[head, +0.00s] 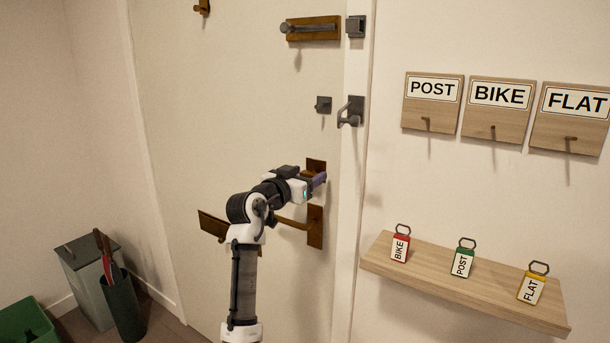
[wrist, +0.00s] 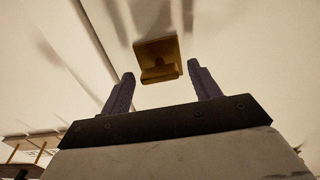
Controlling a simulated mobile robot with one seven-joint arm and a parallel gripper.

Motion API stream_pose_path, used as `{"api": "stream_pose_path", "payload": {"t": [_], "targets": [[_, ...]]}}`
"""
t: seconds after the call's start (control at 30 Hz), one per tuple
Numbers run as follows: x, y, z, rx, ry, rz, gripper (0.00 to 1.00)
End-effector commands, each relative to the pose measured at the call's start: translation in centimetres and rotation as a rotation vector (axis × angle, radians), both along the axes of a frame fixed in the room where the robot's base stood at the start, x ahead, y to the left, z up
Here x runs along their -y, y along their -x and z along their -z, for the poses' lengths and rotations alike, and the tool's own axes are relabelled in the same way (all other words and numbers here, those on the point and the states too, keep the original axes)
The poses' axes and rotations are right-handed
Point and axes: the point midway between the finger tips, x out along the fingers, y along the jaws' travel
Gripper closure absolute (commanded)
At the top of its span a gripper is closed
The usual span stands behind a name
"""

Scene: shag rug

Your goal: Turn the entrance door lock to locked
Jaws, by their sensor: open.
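The entrance door (head: 220,110) is pale and appears closed. Its lock is a small brown plate (head: 316,164) above the lever handle (head: 292,223). In the wrist view the lock plate (wrist: 170,47) carries a raised turn piece (wrist: 160,74), which lies crosswise in that picture. My gripper (head: 320,180) is at the lock, covering most of it in the head view. In the wrist view my gripper (wrist: 161,80) is open, with one purple finger on each side of the turn piece and visible gaps between. I cannot tell whether the lock is locked.
A bolt (head: 312,28) and a hook latch (head: 350,111) sit higher up. A wooden shelf (head: 465,285) with tagged keys is at right, below labelled hook boards (head: 433,117). A grey bin (head: 88,275), an umbrella holder (head: 121,308) and a green crate (head: 25,322) stand at lower left.

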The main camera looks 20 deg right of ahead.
Motion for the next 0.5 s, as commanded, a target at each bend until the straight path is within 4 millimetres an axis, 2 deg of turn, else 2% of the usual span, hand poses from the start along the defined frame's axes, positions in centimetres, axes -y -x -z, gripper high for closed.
{"api": "stream_pose_path", "payload": {"t": [0.1, 0.43, 0.5], "targets": [[-0.02, 0.01, 0.01, 0.000, 0.000, 0.000, 0.40], [-0.05, 0.02, 0.02, 0.000, 0.000, 0.000, 0.83], [-0.05, 0.03, 0.02, -0.001, 0.001, 0.000, 0.83]]}}
